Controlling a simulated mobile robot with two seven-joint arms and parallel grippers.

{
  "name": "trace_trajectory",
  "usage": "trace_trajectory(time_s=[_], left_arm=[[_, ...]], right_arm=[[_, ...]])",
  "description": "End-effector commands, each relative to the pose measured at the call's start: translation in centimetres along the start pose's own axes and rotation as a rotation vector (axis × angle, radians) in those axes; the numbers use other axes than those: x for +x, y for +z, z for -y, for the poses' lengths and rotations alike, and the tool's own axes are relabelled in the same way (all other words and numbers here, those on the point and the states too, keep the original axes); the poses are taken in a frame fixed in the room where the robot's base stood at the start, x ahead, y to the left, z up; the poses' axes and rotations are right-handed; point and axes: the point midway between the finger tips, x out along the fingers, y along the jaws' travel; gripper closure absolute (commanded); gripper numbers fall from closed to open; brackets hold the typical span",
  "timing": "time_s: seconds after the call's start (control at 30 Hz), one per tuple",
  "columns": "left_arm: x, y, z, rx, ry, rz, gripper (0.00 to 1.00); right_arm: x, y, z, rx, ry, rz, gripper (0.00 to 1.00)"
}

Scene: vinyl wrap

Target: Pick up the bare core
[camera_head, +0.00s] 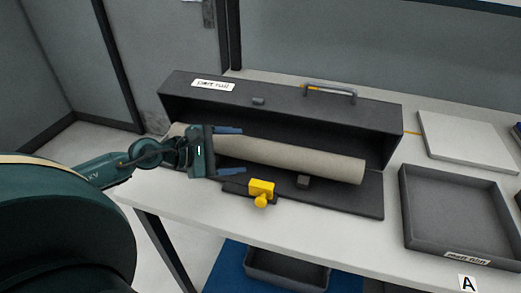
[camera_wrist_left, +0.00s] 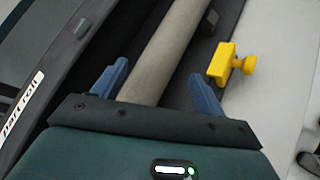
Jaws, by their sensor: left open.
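The bare core (camera_head: 300,158) is a long beige tube lying lengthwise in the open dark box (camera_head: 330,110). In the left wrist view the core (camera_wrist_left: 165,50) runs away from my gripper, between its fingers. My left gripper (camera_head: 230,151) is open at the left part of the core, with one blue finger on its far side and one on its near side. The fingers show on both sides of the core in the left wrist view (camera_wrist_left: 158,82). I cannot tell whether they touch it. My right gripper is not in view.
A yellow clamp-like piece with a knob (camera_head: 261,190) sits at the box's front edge, close to the near finger. A dark tray (camera_head: 455,225) and a pale flat slab (camera_head: 465,142) lie to the right. Another dark bin (camera_head: 285,270) stands below the table's front edge.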

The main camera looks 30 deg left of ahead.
Motion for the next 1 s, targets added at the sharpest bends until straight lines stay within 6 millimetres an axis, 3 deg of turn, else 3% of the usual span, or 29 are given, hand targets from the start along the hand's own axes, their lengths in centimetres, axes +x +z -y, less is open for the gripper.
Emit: trace_trajectory(time_s=[0.27,0.7,1.0], left_arm=[[1.0,0.0,-0.1,0.000,0.002,0.000,0.28],[5.4,-0.3,0.1,-0.002,0.002,0.000,0.28],[5.8,-0.3,0.3,0.000,-0.001,-0.001,0.28]], right_arm=[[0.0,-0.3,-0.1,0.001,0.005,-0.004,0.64],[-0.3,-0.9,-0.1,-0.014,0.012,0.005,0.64],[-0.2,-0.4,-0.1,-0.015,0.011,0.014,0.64]])
